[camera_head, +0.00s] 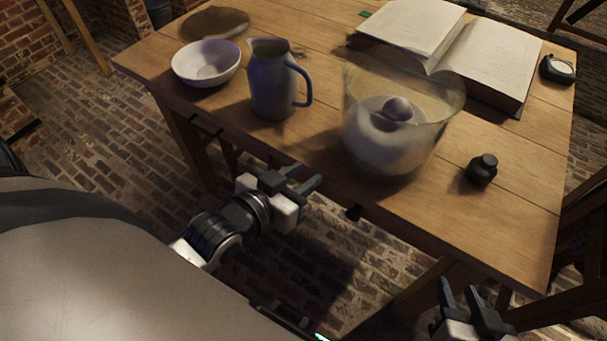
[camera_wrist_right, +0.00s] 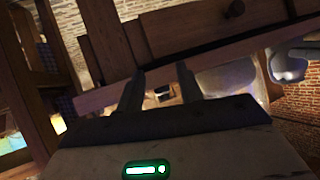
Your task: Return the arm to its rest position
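My left gripper (camera_head: 305,176) is in front of the table's near edge in the head view, its two fingers apart with nothing between them. My right gripper (camera_head: 459,292) is at the bottom right of the head view, below the table's near edge. Its fingers are apart and empty. In the right wrist view the right gripper (camera_wrist_right: 159,82) shows its two dark fingers apart, with the underside and legs of wooden furniture beyond. Neither gripper touches an object. Most of the right arm is out of the head view.
The wooden table (camera_head: 510,215) bears a white bowl (camera_head: 205,65), a blue-grey jug (camera_head: 270,85), a large glass jar (camera_head: 390,130) with a pale vessel inside, a small black bottle (camera_head: 481,170), an open book (camera_head: 480,55) and a dark round device (camera_head: 557,69). Brick floor lies below.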

